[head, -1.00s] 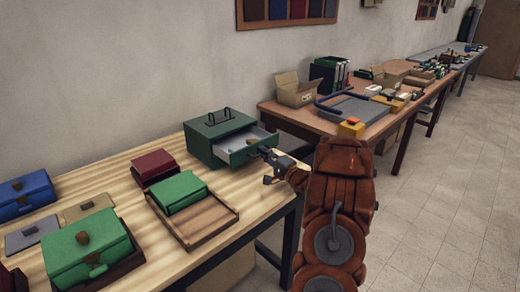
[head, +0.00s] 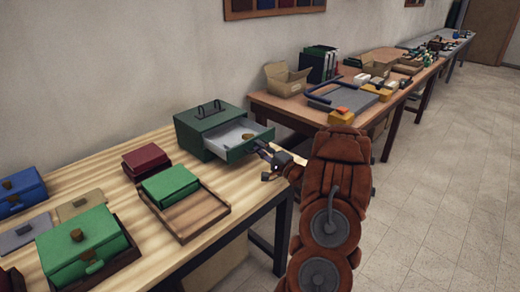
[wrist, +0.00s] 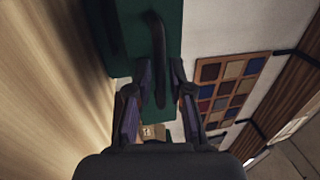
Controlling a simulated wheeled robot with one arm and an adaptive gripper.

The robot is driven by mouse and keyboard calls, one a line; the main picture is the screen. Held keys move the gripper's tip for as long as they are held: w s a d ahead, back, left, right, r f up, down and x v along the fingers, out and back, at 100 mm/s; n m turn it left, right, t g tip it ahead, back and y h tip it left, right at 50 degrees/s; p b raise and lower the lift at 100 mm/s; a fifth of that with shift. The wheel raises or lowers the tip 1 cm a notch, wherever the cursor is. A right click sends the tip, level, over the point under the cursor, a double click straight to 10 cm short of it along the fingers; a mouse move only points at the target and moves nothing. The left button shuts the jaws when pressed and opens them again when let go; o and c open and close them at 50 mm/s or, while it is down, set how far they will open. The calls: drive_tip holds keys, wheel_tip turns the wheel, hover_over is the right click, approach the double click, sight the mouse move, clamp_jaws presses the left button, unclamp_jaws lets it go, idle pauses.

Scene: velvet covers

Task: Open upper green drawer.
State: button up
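A green cabinet (head: 205,128) with a black handle on its lid stands at the far right corner of the wooden table. Its drawer (head: 240,137) is pulled well out, showing a pale interior with a small brown item. My gripper (head: 268,153) is at the drawer's front. In the wrist view, the green drawer front (wrist: 174,30) has a curved black handle (wrist: 160,60). My gripper (wrist: 161,72) has one finger on each side of this handle, with visible gaps, so it looks open. Any drawer below is hidden or cannot be made out.
The table (head: 120,165) also holds a green box (head: 168,186) by a wooden tray (head: 198,215), a dark red box (head: 147,160), a larger green box (head: 80,248) and a blue box (head: 20,190). A second cluttered table (head: 290,108) stands beyond. Floor at right is clear.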

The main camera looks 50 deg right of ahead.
drive_tip(key=shift+s, duration=0.1)
drive_tip(key=s+f, duration=0.2)
drive_tip(key=s, duration=0.9)
drive_tip(key=shift+s+a, duration=0.15)
drive_tip(key=shift+s, duration=0.15)
drive_tip(key=shift+f, duration=0.1)
